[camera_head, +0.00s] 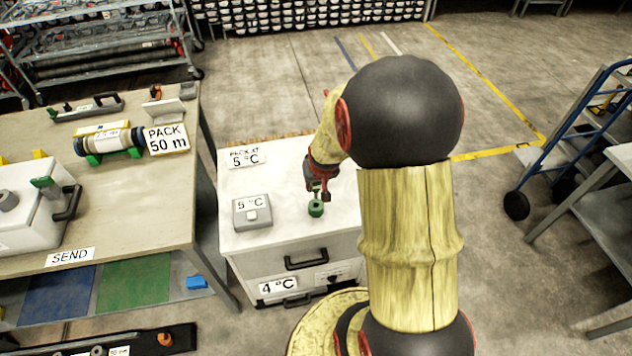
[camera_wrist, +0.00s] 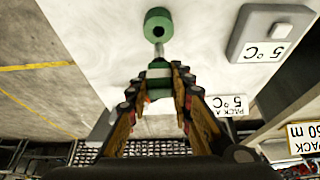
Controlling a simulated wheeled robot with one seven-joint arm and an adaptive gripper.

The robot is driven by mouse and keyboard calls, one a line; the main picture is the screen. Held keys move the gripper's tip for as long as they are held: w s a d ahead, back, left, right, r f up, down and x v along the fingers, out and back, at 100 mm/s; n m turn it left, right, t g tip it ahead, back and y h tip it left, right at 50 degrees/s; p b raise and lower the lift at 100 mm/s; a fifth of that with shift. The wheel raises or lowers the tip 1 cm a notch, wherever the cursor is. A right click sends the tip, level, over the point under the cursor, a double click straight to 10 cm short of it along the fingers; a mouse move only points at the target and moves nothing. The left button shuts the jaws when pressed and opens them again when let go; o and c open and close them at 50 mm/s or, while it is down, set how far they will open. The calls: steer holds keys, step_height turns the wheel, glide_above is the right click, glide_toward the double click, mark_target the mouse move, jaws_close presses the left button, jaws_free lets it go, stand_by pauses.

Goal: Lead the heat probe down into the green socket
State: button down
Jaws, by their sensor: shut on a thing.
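The green socket (camera_head: 316,209) is a small round green piece on the white cabinet top. In the wrist view the socket (camera_wrist: 157,18) shows a dark hole. My gripper (camera_head: 320,186) is over the cabinet, just above the socket. In the wrist view my gripper (camera_wrist: 159,72) is shut on the heat probe (camera_wrist: 158,73), a green body with a thin grey rod. The rod points at the socket and its end shows close to the hole. I cannot tell whether the tip touches or has entered it. My fingers hide part of the probe body.
A grey box (camera_head: 252,212) marked 5 °C sits left of the socket on the white cabinet (camera_head: 290,236). A workbench (camera_head: 130,205) with a white cooler (camera_head: 25,212) stands at the left. A blue-framed cart (camera_head: 570,150) stands at the right.

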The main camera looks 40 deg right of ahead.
mark_target(316, 192)
steer(key=shift+f+b, duration=2.15)
steer(key=shift+f, duration=0.85)
steer(key=c, duration=1.5)
jaws_free()
steer(key=shift+r, duration=0.1)
steer(key=v, duration=1.1)
steer(key=shift+s+r, duration=0.25)
steer(key=shift+r, duration=0.05)
steer(key=shift+a, duration=0.15)
